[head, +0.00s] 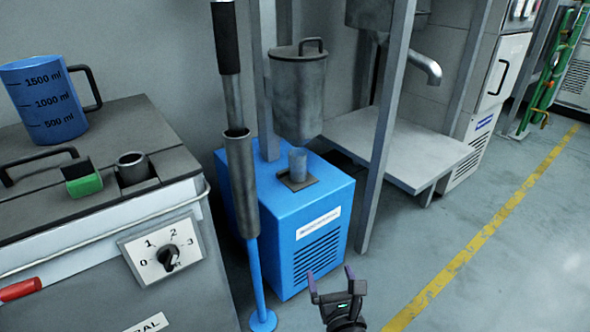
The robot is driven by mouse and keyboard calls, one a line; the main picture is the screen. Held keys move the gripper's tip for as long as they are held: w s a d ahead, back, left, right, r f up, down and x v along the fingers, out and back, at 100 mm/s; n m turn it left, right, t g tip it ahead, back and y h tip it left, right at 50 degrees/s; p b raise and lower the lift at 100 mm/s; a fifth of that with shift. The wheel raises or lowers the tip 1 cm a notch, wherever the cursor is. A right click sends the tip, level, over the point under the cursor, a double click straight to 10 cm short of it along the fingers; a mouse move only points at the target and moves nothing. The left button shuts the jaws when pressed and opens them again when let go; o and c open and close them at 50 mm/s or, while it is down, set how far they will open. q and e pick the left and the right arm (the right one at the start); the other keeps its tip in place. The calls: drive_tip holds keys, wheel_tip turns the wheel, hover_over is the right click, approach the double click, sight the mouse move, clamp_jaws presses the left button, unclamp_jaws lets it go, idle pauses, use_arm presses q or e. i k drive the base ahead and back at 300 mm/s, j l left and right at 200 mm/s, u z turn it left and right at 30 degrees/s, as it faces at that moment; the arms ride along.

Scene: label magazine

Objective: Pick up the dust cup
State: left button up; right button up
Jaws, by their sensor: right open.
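A small translucent blue-grey cup (298,164), which looks like the dust cup, stands upright on a dark square plate (286,184) on top of the blue box machine (327,214). It sits just below the cone tip of a grey metal canister (298,90); I cannot tell whether they touch. My right gripper (331,278) is at the bottom edge of the picture, in front of the blue machine and well apart from the cup. Its two fingers are spread and hold nothing. My left gripper does not show.
A pole (241,180) on a round blue foot stands at the machine's left front. A grey upright post (384,130) stands at its right. A counter (90,180) with a blue measuring jug (45,100) is at left. Floor is free at right.

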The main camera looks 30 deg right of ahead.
sight(297, 157)
drive_tip(key=i+l, duration=0.25)
drive_tip(key=i, duration=0.2)
drive_tip(key=i+l, duration=0.3)
drive_tip(key=i, duration=0.15)
